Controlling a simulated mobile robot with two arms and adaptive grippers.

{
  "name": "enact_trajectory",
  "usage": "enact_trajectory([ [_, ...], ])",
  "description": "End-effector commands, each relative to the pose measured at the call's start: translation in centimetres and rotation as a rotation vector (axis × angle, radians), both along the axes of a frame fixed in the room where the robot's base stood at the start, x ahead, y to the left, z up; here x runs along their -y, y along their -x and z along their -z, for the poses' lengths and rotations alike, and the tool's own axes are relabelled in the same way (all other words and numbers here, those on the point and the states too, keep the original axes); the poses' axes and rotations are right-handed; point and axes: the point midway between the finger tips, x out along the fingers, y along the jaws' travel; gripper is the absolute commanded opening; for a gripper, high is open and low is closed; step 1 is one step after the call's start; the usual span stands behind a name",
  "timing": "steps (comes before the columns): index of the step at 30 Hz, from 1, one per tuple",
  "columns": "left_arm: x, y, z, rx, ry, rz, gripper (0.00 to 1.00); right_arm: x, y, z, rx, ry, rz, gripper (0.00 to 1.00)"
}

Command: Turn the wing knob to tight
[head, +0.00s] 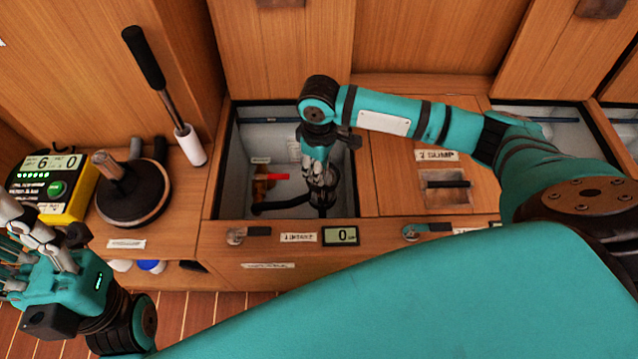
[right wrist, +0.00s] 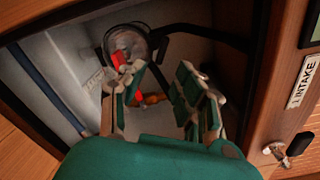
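My right arm reaches over the open left bay (head: 240,150), and its gripper (head: 320,165) points down into it. In the right wrist view its fingers (right wrist: 165,95) are spread, with a gap between them and nothing seen gripped. A round, clear-topped fitting (right wrist: 130,42) lies past the fingers; in the head view a grey, round part (head: 324,190) shows just below the gripper. I cannot make out the wing knob or its setting; the fingers may cover it. A red handle (head: 278,176) on a brass valve (head: 262,186) is left of the gripper. My left gripper (head: 20,235) is at the left edge, partly cut off.
A black hose (head: 280,206) runs along the bay. The "1 INTAKE" label (head: 298,238) and a display reading 0 (head: 341,235) are on the front edge. A closed "SUMP" lid (head: 410,150) is to the right. A plunger-like tool (head: 130,195) and yellow meter (head: 75,205) stand left.

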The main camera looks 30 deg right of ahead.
Motion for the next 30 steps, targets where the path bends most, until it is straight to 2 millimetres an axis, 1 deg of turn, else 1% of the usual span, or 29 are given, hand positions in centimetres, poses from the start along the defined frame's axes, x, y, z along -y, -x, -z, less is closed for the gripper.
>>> enact_trajectory([
  [1,0.0,0.0,1.1,0.0,0.0,0.0,0.4,0.0,0.0,1.7,-0.001,0.0,0.001,0.33],
  [4,0.0,-0.1,1.8,0.003,-0.001,-0.001,0.4,0.0,0.0,3.4,0.0,0.0,0.001,0.33],
  [5,0.0,-0.1,1.9,0.004,-0.001,-0.001,0.4,0.0,0.0,3.8,0.001,-0.001,0.001,0.33],
  [6,0.0,-0.2,1.5,0.023,-0.001,-0.002,0.4,0.0,0.0,4.3,0.001,0.001,0.001,0.33],
  [9,0.1,-0.4,1.1,0.039,-0.004,-0.003,0.4,0.0,0.0,5.2,0.001,0.0,0.001,0.33],
  [13,0.1,-0.6,0.8,0.048,-0.005,-0.004,0.4,0.0,-0.1,5.7,0.002,0.0,0.001,0.33],
  [21,0.2,-0.6,0.7,0.048,-0.006,-0.003,0.4,0.0,0.0,5.7,0.002,0.0,0.001,0.33],
  [23,0.2,-0.6,0.7,0.048,-0.006,-0.003,0.4,0.0,0.0,5.7,0.002,0.0,0.001,0.26],
  [29,0.2,-0.6,0.7,0.048,-0.006,-0.003,0.4,0.0,0.0,5.7,0.002,0.0,0.001,0.0],
  [30,0.2,-0.6,0.7,0.048,-0.006,-0.003,0.4,0.0,0.0,5.7,0.001,0.0,0.001,0.0],
])
